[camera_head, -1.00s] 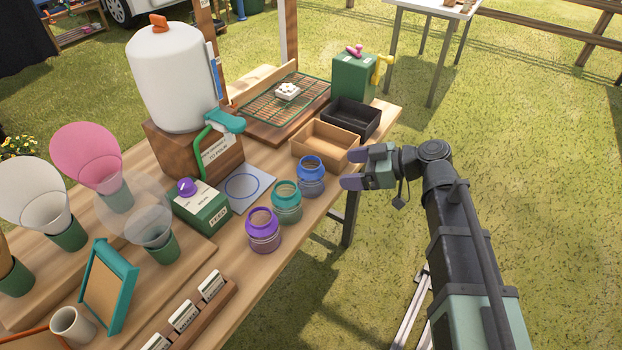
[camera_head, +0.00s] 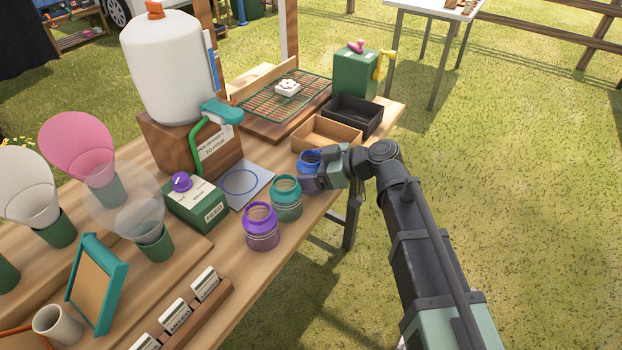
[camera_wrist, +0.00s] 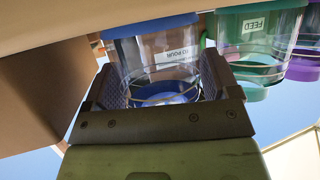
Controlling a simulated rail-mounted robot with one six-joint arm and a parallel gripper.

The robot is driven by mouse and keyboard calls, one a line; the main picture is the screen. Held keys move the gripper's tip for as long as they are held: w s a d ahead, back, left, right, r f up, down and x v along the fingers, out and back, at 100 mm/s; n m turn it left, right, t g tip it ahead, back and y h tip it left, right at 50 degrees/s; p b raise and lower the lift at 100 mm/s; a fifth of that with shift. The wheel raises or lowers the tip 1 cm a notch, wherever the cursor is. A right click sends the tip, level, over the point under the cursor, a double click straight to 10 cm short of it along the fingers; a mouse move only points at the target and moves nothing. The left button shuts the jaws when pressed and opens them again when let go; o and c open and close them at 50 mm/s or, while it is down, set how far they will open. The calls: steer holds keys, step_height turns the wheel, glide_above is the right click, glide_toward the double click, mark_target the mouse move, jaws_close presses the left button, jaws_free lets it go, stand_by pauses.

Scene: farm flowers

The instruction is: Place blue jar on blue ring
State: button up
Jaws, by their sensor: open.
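The blue jar (camera_head: 306,160) stands near the table's front edge, partly hidden behind my gripper (camera_head: 318,170). In the wrist view the clear blue-rimmed jar (camera_wrist: 158,58) sits between the two open fingers of my gripper (camera_wrist: 165,92), one on each side. I cannot tell whether either finger touches it. The blue ring (camera_head: 240,182) is a thin circle on a grey plate (camera_head: 262,176), left of the jars and below the white tank's tap. The ring is bare.
A teal jar (camera_head: 286,200) and a purple jar (camera_head: 262,228) stand in a row beside the blue jar. A tan tray (camera_head: 326,135) and a black tray (camera_head: 355,115) lie behind it. A green feed box (camera_head: 196,204) borders the ring's plate on the left.

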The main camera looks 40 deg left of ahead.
steer(key=c, duration=0.9)
steer(key=shift+o, duration=0.2)
step_height(320, 180, up, 20)
steer(key=p, duration=2)
